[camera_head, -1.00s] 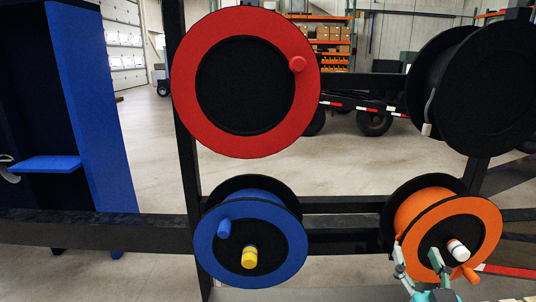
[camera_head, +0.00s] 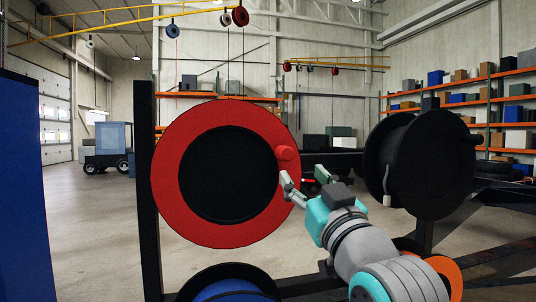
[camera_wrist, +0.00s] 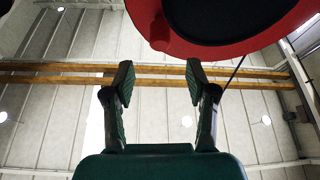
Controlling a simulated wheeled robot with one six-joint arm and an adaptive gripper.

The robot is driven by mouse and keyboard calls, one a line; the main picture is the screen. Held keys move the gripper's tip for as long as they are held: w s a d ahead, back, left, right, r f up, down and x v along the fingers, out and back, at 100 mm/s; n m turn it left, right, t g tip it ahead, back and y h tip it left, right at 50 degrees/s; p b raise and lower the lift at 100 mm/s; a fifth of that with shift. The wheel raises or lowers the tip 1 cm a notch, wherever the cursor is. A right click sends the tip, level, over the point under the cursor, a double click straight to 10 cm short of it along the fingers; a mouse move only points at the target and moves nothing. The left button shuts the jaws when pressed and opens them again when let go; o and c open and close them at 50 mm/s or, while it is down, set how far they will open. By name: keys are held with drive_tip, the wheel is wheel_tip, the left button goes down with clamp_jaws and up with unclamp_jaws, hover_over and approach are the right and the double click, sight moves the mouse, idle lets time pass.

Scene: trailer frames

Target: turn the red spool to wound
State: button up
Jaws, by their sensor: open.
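The red spool (camera_head: 172,185) is a large red ring with a black centre, mounted upright on a dark frame left of centre in the head view. Its red crank knob (camera_head: 287,158) sticks out at the right of the ring, a little above mid-height. My gripper (camera_head: 304,181) is open and empty just below and right of the knob. In the wrist view, the two fingers (camera_wrist: 158,85) stand wide apart. The knob (camera_wrist: 158,30) and the spool's red rim (camera_wrist: 235,48) show beyond the fingertips, at the top. A gap shows between fingers and knob.
A black spool (camera_head: 440,165) hangs at the right, behind my arm. A blue spool (camera_head: 235,290) and an orange spool (camera_head: 448,272) sit below. A dark frame post (camera_head: 147,200) stands left of the red spool. Open floor (camera_head: 95,220) lies further left.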

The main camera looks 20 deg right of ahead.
sight(288, 157)
drive_tip(key=x, duration=1)
drive_tip(key=shift+w+r, duration=0.1)
drive_tip(key=shift+w, duration=0.15)
clamp_jaws()
